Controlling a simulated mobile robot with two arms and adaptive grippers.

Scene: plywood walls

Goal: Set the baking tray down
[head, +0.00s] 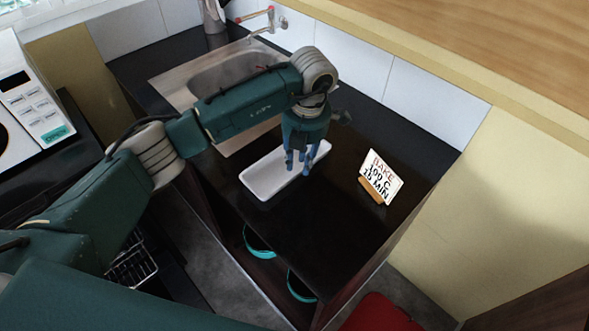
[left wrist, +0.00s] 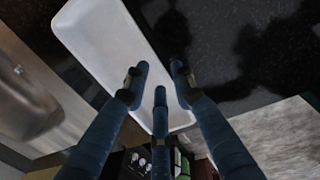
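The white, shallow rectangular baking tray (head: 262,178) appears to rest flat on the black countertop (head: 305,225), between the sink and the sign. My left gripper (head: 302,165) points down at the tray's right part in the head view. In the left wrist view, the blue fingers (left wrist: 160,78) are spread apart with a gap between the tips. They straddle the line of one long rim of the tray (left wrist: 105,40). I see nothing pinched between them. Whether a finger touches the rim cannot be told. My right gripper is not in view.
A sign (head: 380,177) reading "BAKE 100 C 10 MIN" stands right of the tray. A steel sink (head: 222,75) with a tap (head: 265,22) lies behind. A white microwave (head: 30,100) is at left. Teal-rimmed items (head: 259,253) sit below the counter. The counter's front is clear.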

